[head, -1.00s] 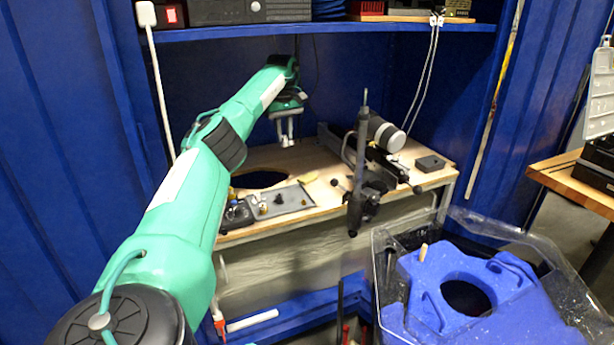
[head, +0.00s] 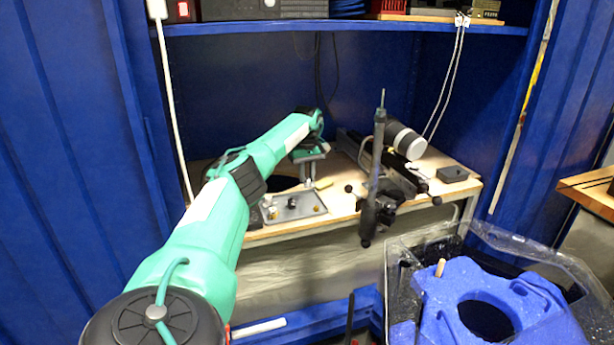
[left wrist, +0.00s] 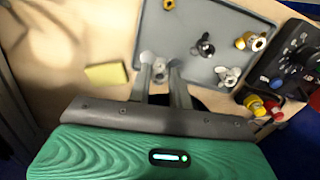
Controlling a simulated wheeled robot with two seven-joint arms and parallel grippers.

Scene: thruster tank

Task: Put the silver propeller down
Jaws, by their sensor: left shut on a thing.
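My left gripper (head: 311,176) reaches down over the wooden bench beside the grey tray (head: 318,206). In the left wrist view its fingers (left wrist: 161,64) are shut on a small silver thing (left wrist: 160,70), apparently the silver propeller, of which only a part shows between the fingertips. They are at the near left edge of the tray (left wrist: 215,20). I cannot tell whether the held piece touches the tray. A dark propeller (left wrist: 205,46) and another silver, propeller-like piece (left wrist: 229,76) lie in the tray. My right gripper is not in view.
Brass and silver fittings (left wrist: 250,41) lie in the tray. A yellow block (left wrist: 106,75) lies left of the fingers. A dark control box (left wrist: 290,60) stands right. A dark upright device (head: 375,190) stands at the bench front. A blue shelf (head: 340,27) hangs above.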

